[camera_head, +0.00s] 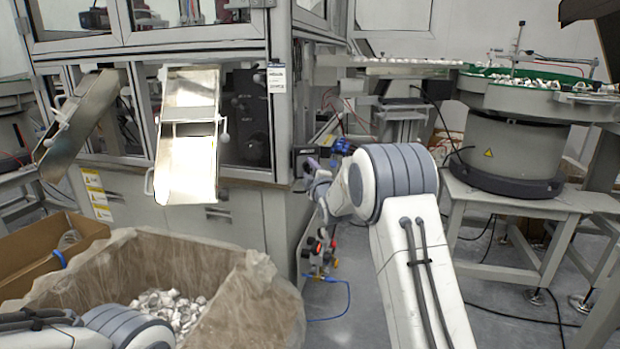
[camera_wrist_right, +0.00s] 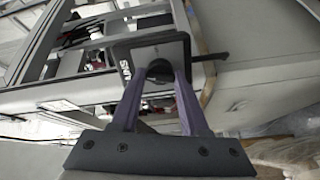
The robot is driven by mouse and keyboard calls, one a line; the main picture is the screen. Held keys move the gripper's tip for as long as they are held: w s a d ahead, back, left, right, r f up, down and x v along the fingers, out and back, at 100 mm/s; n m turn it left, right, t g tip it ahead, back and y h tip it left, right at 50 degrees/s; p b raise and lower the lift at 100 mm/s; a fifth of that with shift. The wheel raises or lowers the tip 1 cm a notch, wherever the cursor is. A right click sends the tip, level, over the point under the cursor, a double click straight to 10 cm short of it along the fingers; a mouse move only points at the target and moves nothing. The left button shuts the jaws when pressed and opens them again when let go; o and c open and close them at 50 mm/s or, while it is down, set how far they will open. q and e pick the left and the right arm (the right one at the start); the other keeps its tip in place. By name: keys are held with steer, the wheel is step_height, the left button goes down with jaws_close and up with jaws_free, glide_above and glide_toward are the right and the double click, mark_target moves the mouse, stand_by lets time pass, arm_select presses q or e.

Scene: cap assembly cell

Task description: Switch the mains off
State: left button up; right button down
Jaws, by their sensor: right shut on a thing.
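The mains switch is a dark box with a round black knob (camera_wrist_right: 159,71) on a grey plate (camera_wrist_right: 174,49), seen in the right wrist view. In the head view the switch box (camera_head: 301,156) sits on the right side of the machine cabinet, partly behind my right gripper. My right gripper (camera_head: 314,164) has its purple fingers on either side of the knob and is shut on it, as the right wrist view (camera_wrist_right: 159,82) shows. The fingers hide part of the knob, and I cannot tell which position it points to. My left gripper is out of view.
The cabinet (camera_head: 240,215) with two metal chutes stands left of the switch. A plastic-lined box (camera_head: 225,305) of white parts is at the lower left. A bowl feeder (camera_head: 515,125) on a table stands at the right. Blue hoses and valves (camera_head: 318,255) hang below the switch.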

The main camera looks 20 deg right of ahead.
steer(key=shift+a+f+n+b, duration=0.15)
steer(key=shift+n+b, duration=0.65)
steer(key=shift+n, duration=0.6)
steer(key=shift+c, duration=2.1)
jaws_free()
steer(key=shift+s, duration=0.15)
steer(key=shift+s, duration=0.3)
steer(key=s, duration=0.9)
steer(key=shift+s+a+p, duration=0.3)
steer(key=shift+p, duration=0.1)
steer(key=shift+a, duration=0.1)
